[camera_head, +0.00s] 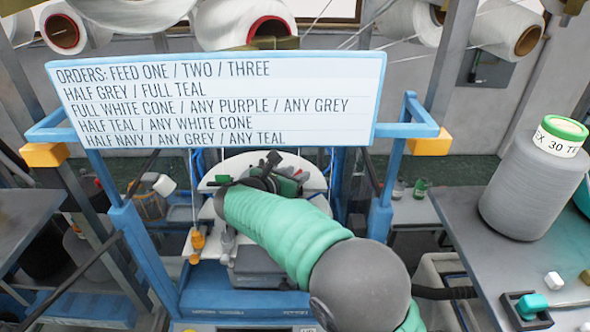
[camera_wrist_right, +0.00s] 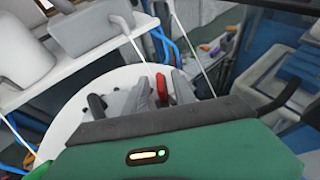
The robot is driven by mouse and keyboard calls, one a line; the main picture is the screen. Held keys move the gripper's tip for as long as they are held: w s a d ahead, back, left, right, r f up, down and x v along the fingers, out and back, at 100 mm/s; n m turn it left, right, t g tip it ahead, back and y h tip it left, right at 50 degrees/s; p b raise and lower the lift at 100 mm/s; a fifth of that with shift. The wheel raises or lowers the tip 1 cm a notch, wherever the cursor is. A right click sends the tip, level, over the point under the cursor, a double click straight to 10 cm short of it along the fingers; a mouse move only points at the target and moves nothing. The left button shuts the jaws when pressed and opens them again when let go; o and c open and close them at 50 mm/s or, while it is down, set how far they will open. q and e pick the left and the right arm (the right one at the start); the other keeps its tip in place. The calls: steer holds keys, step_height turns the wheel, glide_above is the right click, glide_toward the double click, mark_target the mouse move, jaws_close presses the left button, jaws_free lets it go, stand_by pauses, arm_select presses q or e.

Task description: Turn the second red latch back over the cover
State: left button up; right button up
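A red latch (camera_wrist_right: 161,88) stands upright among grey upright parts (camera_wrist_right: 142,93) over the white round plate (camera_wrist_right: 75,118) in the right wrist view. Only one red latch shows clearly; I cannot tell which one in the row it is. The cover cannot be made out with certainty. My right gripper (camera_head: 257,170) reaches over the white round part of the machine in the head view. Its dark fingers look spread apart, with the red latch beyond its body and nothing seen held. Contact cannot be told. My left gripper is not in view.
An orders board (camera_head: 215,98) hangs on the blue frame (camera_head: 392,160) above the work area. A grey cone (camera_head: 533,185) stands on the right table (camera_head: 455,225). Yarn strands cross near my gripper. A white shelf with grey boxes (camera_wrist_right: 92,30) lies beyond in the wrist view.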

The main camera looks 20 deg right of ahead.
steer(key=shift+s, duration=0.2)
steer(key=shift+w+a+f, duration=0.1)
steer(key=shift+w+a, duration=0.15)
steer(key=shift+w, duration=0.05)
steer(key=c, duration=0.5)
jaws_close()
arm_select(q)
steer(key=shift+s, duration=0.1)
arm_select(e)
steer(key=shift+s+d, duration=0.1)
steer(key=shift+d, duration=0.1)
